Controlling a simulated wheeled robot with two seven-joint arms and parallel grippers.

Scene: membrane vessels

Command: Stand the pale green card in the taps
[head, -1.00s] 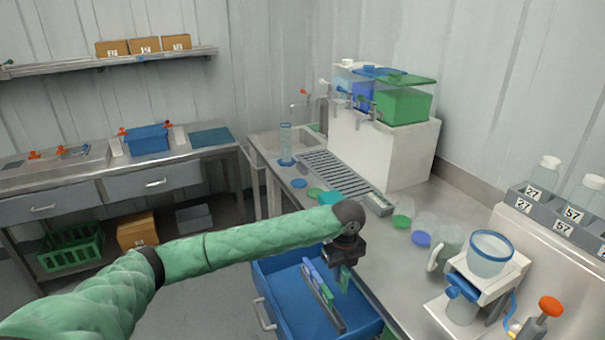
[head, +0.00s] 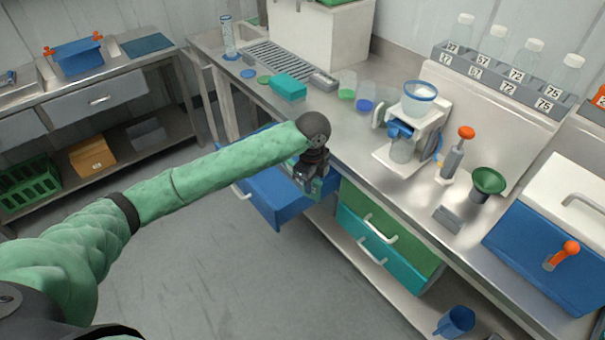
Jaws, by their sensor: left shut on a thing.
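My left gripper (head: 308,182) is shut on a small green card, of which only a sliver shows beside the dark fingers. The rest of the card is hidden by the gripper, so its exact shade is hard to tell. The gripper is over the open blue drawer (head: 277,208) below the bench edge. The drawer's inside is mostly hidden by my arm. The taps are out of view; only the lower part of the white block (head: 318,38) and a strip of green at the top edge show. My right gripper is not in view.
The steel bench holds a teal box (head: 289,87), a drain grate (head: 283,64), a filter stand (head: 408,128), an orange-topped pump (head: 453,158) and a green funnel (head: 488,182). A blue cooler (head: 548,255) stands at right. The floor at centre is clear.

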